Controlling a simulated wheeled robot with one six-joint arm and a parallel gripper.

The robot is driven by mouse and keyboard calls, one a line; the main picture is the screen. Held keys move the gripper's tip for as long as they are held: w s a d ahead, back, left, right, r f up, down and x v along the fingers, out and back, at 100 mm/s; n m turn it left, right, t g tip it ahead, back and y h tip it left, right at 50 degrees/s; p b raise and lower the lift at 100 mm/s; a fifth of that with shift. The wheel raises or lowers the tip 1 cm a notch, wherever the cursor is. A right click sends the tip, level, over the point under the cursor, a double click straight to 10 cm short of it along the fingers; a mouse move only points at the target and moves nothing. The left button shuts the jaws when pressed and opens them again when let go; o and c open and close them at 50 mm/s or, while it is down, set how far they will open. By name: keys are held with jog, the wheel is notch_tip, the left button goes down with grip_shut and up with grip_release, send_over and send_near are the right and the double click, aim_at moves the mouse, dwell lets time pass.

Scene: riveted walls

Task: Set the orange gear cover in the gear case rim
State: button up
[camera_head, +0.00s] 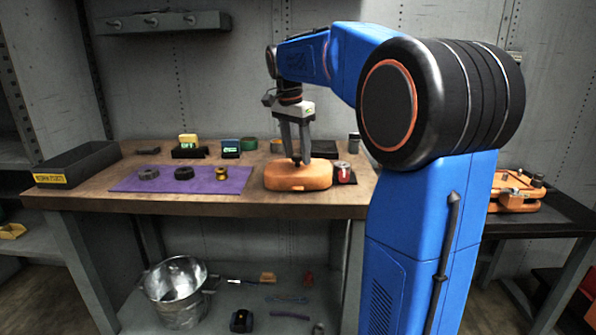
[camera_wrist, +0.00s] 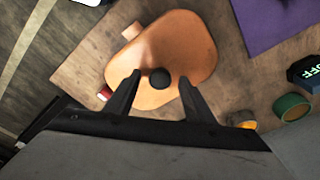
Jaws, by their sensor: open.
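The orange gear cover (camera_head: 297,176) lies on the wooden workbench, right of the purple mat. In the wrist view the cover (camera_wrist: 190,52) is a rounded, tapering orange plate with a round black knob (camera_wrist: 159,78). My gripper (camera_head: 301,158) points down over the cover. Its two fingers (camera_wrist: 158,84) are apart, one on each side of the knob, and I cannot tell whether they touch it. An orange, open-looking case (camera_head: 513,193), apparently the gear case, sits on a dark side table at the right, partly hidden by my arm.
The purple mat (camera_head: 205,185) holds several ring-shaped parts. A black tray (camera_head: 72,167) stands at the bench's left end. A red-and-white item (camera_head: 344,173) is close by the cover's right side. Small boxes and a green roll (camera_head: 249,144) line the back. A metal bucket (camera_head: 176,292) stands below.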

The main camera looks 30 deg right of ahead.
jog(key=shift+c, duration=0.3)
grip_shut()
notch_tip(320, 180, up, 10)
dwell(0.4)
